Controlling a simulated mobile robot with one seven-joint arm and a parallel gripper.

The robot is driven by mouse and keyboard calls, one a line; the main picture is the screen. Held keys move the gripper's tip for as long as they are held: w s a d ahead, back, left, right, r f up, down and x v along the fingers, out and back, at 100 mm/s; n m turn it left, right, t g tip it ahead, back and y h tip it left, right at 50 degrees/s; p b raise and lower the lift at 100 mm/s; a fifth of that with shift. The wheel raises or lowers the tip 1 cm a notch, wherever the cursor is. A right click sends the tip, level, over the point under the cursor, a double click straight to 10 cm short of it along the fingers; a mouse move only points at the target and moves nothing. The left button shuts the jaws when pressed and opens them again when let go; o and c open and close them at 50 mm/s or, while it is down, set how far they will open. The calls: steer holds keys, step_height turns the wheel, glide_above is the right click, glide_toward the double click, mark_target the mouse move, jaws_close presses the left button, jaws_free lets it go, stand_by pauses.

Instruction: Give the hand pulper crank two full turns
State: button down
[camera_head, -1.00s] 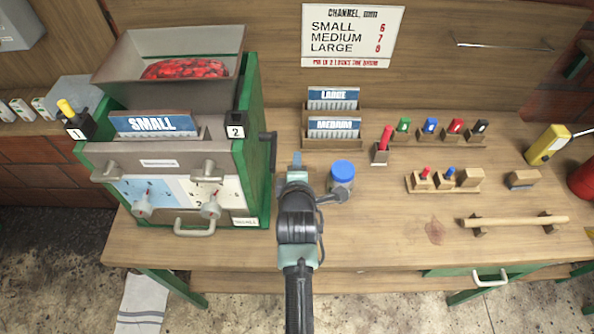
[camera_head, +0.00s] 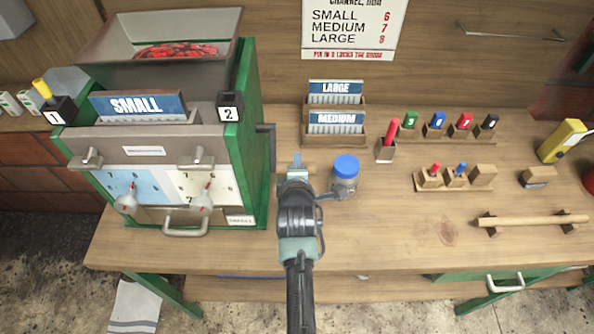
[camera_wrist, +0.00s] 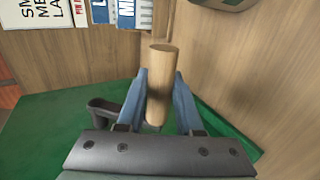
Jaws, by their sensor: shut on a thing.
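The hand pulper (camera_head: 190,155) is a green and grey machine at the left of the bench, with red fruit (camera_head: 183,50) in its hopper. Its dark crank arm (camera_head: 270,140) stands on the right green side, and part of it also shows in the wrist view (camera_wrist: 104,108). My gripper (camera_head: 297,160) is just right of the crank. In the wrist view the blue fingers (camera_wrist: 160,95) are shut on a pale wooden crank handle (camera_wrist: 160,65), one on each side. The handle is hidden in the head view.
A blue-lidded jar (camera_head: 344,178) stands close right of my gripper. Behind are the LARGE and MEDIUM plate holders (camera_head: 336,142). A red-handled tool (camera_head: 390,140), colored blocks and a wooden rod (camera_head: 530,221) are farther right. The front middle of the bench is clear.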

steer(key=shift+w, duration=0.2)
steer(key=b+x, duration=0.3)
steer(key=b, duration=0.1)
steer(key=shift+w+f, duration=0.15)
steer(key=shift+w, duration=0.25)
steer(key=w+b, duration=0.2)
steer(key=b, duration=0.1)
steer(key=shift+w+f, duration=0.1)
steer(key=shift+w, duration=0.8)
